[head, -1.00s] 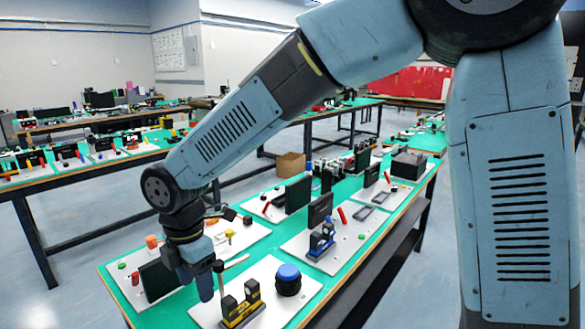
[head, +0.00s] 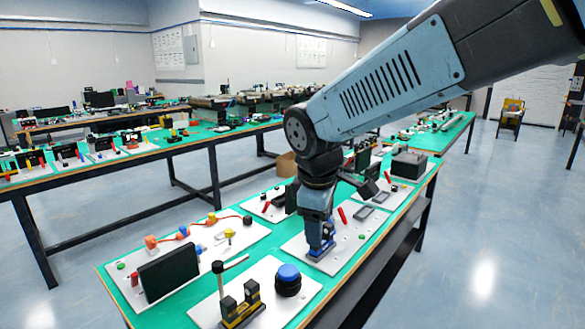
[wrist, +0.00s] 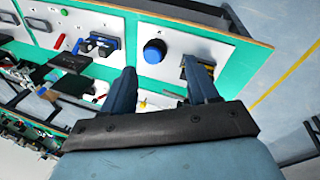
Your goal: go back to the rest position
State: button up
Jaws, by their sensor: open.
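My gripper (head: 319,235) hangs from my blue-grey arm over the middle of the near bench in the head view. In the wrist view its two dark fingers (wrist: 163,92) stand apart with nothing between them. In the head view the gripper overlaps a small blue device on a white board, and I cannot tell the gap between them. The near bench's green top (head: 228,265) lies below the gripper.
A board at the bench's front holds a round blue knob (head: 288,280) and a yellow-black lever device (head: 240,304). A black screen (head: 168,273) stands on the left board. Open floor (head: 480,240) lies to the right.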

jog(key=s+d+r+m+t, duration=0.1)
jog(key=s+d+r+m, duration=0.1)
jog(key=s+d+m, duration=0.2)
jog(key=s+d+r+m+t, duration=0.1)
jog(key=s+d+m, duration=0.4)
jog(key=d+m, duration=0.5)
jog(key=d+r, duration=0.1)
jog(key=d, duration=0.3)
jog(key=shift+d+r+t+y, duration=0.2)
jog(key=shift+d+t+y, duration=0.05)
jog(key=shift+t+y, duration=0.05)
